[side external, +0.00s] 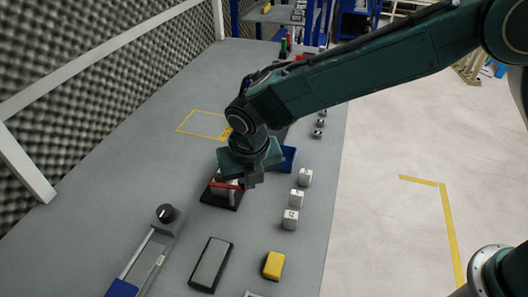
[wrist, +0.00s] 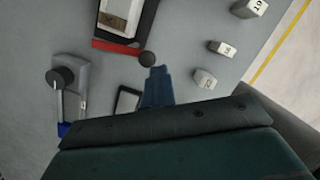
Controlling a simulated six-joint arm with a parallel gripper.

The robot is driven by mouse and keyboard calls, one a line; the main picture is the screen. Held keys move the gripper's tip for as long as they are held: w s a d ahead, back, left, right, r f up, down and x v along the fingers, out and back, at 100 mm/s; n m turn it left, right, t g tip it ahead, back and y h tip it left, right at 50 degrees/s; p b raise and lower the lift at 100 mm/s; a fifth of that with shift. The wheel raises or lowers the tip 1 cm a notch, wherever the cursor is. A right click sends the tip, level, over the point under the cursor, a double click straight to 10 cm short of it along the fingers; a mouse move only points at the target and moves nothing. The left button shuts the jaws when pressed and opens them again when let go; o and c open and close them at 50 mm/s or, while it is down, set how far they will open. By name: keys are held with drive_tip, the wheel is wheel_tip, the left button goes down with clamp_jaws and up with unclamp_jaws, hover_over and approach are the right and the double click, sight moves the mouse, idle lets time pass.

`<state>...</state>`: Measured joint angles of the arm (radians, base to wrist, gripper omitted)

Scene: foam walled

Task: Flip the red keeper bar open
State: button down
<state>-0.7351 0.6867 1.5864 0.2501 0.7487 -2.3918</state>
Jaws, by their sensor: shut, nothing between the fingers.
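The red keeper bar (side external: 228,186) lies across the front of a pale block on a black base (side external: 212,200). In the wrist view the red bar (wrist: 116,47) runs along one edge of the black base (wrist: 128,32), with a round dark knob (wrist: 147,58) at its right end. My gripper (wrist: 160,70) is shut and empty, its blue fingertips right beside the knob. I cannot tell whether they touch it. In the side view my gripper (side external: 250,184) is low at the right end of the bar, and the wrist hides part of the block.
Several white numbered blocks (side external: 297,197) stand right of the bar, near the bench edge. A slide with a black knob (side external: 165,213), a grey pad (side external: 211,264) and a yellow block (side external: 273,265) lie nearer the camera. A blue object (side external: 289,157) is behind the wrist.

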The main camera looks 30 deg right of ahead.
drive_tip(key=shift+w+a, duration=0.15)
drive_tip(key=shift+a, duration=0.4)
drive_tip(key=s+d+r, duration=0.1)
drive_tip(key=s+r, duration=0.5)
drive_tip(key=r, duration=0.4)
drive_tip(key=shift+s+d+r, duration=0.25)
drive_tip(key=shift+d, duration=0.15)
